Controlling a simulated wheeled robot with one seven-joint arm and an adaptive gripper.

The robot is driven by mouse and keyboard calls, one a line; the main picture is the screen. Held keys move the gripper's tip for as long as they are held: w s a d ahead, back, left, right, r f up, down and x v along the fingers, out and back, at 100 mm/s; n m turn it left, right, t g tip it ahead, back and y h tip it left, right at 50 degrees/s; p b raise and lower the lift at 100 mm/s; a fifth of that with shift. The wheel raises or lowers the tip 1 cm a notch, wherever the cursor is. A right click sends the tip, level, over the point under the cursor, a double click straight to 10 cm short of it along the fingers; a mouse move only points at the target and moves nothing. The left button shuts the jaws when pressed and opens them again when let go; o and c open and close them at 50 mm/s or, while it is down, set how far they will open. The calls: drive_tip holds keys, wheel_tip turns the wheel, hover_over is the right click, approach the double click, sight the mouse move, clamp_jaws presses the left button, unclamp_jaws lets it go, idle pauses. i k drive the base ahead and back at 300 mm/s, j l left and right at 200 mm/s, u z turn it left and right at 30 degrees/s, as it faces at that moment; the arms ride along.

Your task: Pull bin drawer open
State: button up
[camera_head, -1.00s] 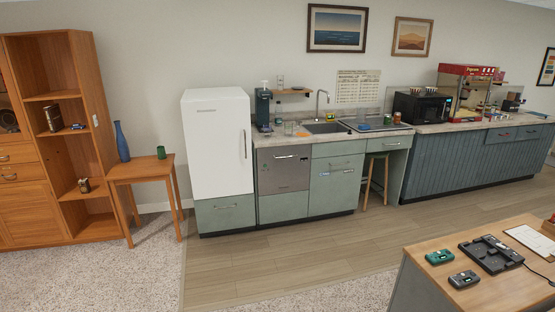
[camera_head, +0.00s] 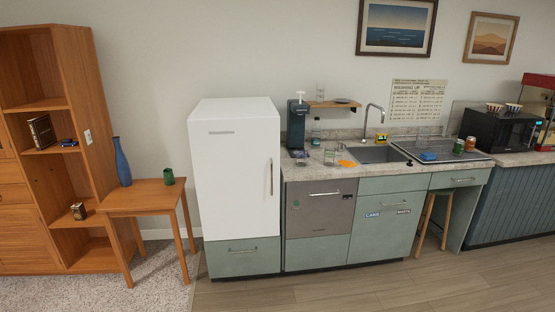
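A grey-green cabinet front (camera_head: 376,236) under the sink carries small labels near its top, which look like "CANS" and "WASTE". It appears to be the bin drawer, and it looks shut, flush with the fronts around it. A narrow plain panel (camera_head: 393,184) lies above it. My gripper is not in view.
A grey dishwasher front (camera_head: 319,208) and a white fridge (camera_head: 236,170) stand left of the labelled front. A wooden stool (camera_head: 434,217) stands to its right under the counter. A small wooden table (camera_head: 150,195) stands left of the fridge. The wooden floor (camera_head: 350,288) ahead is clear.

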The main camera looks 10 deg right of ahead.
sight(384, 227)
drive_tip(key=i+z, duration=0.25)
drive_tip(key=i, duration=0.25)
drive_tip(key=i+z, duration=0.3)
drive_tip(key=i, duration=0.15)
drive_tip(key=i+j+z, duration=0.1)
drive_tip(key=i+z, duration=0.15)
drive_tip(key=i, duration=0.25)
drive_tip(key=i+j+z, duration=0.3)
drive_tip(key=i, duration=0.15)
drive_tip(key=i+l+z, duration=0.2)
drive_tip(key=i, duration=0.4)
drive_tip(key=i+z, duration=0.2)
drive_tip(key=i, duration=0.4)
drive_tip(key=i+l+u, duration=0.4)
drive_tip(key=i+l, duration=0.35)
drive_tip(key=i, duration=0.1)
